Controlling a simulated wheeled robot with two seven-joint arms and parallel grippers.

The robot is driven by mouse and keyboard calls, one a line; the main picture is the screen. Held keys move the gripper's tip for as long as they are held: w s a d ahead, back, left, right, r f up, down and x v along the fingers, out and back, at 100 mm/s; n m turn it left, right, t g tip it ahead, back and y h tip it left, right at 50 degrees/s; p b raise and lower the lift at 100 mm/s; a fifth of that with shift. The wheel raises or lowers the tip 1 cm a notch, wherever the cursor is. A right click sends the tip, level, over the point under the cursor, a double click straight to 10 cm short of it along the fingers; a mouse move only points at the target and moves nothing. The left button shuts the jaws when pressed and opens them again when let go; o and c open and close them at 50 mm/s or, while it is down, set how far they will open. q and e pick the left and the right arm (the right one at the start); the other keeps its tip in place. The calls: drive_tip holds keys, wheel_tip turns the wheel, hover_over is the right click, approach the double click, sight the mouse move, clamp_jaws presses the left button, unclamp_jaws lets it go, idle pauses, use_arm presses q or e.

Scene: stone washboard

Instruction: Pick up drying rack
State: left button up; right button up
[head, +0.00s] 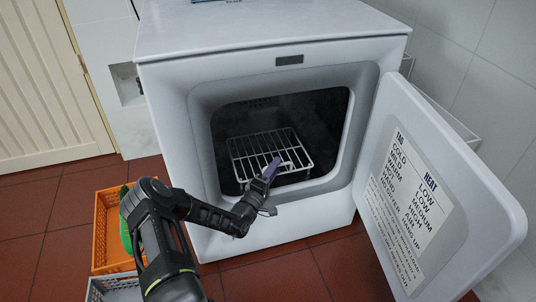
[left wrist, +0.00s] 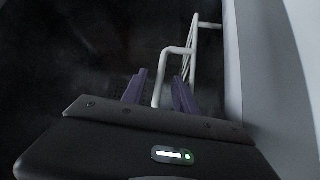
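The drying rack (head: 262,146) is a white wire rack inside the dark drum of the open dryer (head: 215,95). My left gripper (head: 274,163) reaches into the opening at the rack's front right part. In the left wrist view, the purple fingers of my left gripper (left wrist: 160,75) are apart. A white bar of the rack (left wrist: 177,50) runs between them, with a gap visible on each side. The lower end of that bar is hidden by the gripper body. My right gripper is not in view.
The dryer door (head: 455,150) stands open at the right, with a label sheet (head: 410,200). An orange crate (head: 107,225) and a grey crate (head: 112,290) stand on the red tiled floor at the left. The drum's wall is close on the right of the left wrist view.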

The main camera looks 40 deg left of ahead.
use_arm(q)
drive_tip(key=b+x, duration=0.1)
drive_tip(key=x, duration=0.2)
drive_tip(key=shift+w+b, duration=0.3)
drive_tip(key=shift+w, duration=0.1)
drive_tip(key=shift+w+a+r, duration=0.1)
drive_tip(key=shift+w+r, duration=0.05)
drive_tip(key=shift+w, duration=0.1)
clamp_jaws()
idle(1.2)
